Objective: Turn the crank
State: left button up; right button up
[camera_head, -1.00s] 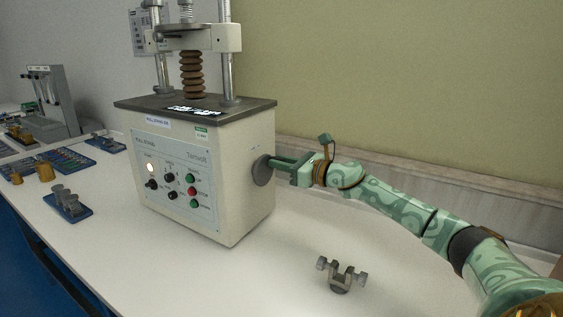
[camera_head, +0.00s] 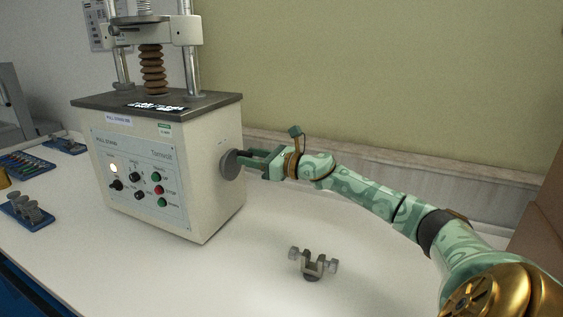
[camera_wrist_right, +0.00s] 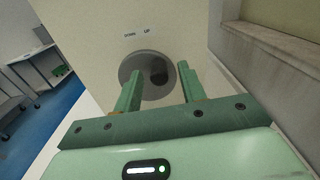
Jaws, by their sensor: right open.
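The crank is a dark grey disc (camera_head: 229,165) on the right side wall of the pull-stand tester (camera_head: 205,150). In the right wrist view the disc (camera_wrist_right: 132,72) sits below a small "DOWN UP" label, with a darker round knob or recess (camera_wrist_right: 159,76) right of its middle. My right gripper (camera_head: 248,160) points at the disc from the right. In the wrist view its two green fingers (camera_wrist_right: 158,85) are apart, on either side of the dark knob. I cannot tell whether they touch it. My left gripper is not in view.
A small metal clamp (camera_head: 312,264) stands on the white table (camera_head: 260,225) in front of my right arm. A blue tray (camera_head: 27,212) with metal pieces lies at the left. The wall ledge (camera_head: 400,180) runs behind my arm. The table front centre is clear.

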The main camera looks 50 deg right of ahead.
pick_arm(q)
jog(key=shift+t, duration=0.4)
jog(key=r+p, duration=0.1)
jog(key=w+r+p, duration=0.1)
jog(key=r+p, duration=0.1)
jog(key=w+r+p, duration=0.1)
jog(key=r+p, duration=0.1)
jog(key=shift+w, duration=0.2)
pick_arm(e)
jog(key=v, duration=1.5)
jog(key=shift+s+r, duration=0.15)
jog(key=shift+s, duration=0.05)
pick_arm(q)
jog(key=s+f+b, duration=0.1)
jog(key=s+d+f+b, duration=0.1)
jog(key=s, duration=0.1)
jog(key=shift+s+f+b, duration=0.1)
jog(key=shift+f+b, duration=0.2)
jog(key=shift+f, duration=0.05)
pick_arm(e)
jog(key=w+a+n, duration=0.1)
jog(key=w+n, duration=0.1)
jog(key=w, duration=0.3)
jog(key=w+a+n, duration=0.1)
jog(key=w+n, duration=0.2)
jog(key=w, duration=0.2)
jog(key=w+a+n, duration=0.2)
jog(key=w, duration=0.3)
jog(key=shift+c, duration=0.3)
grip_shut()
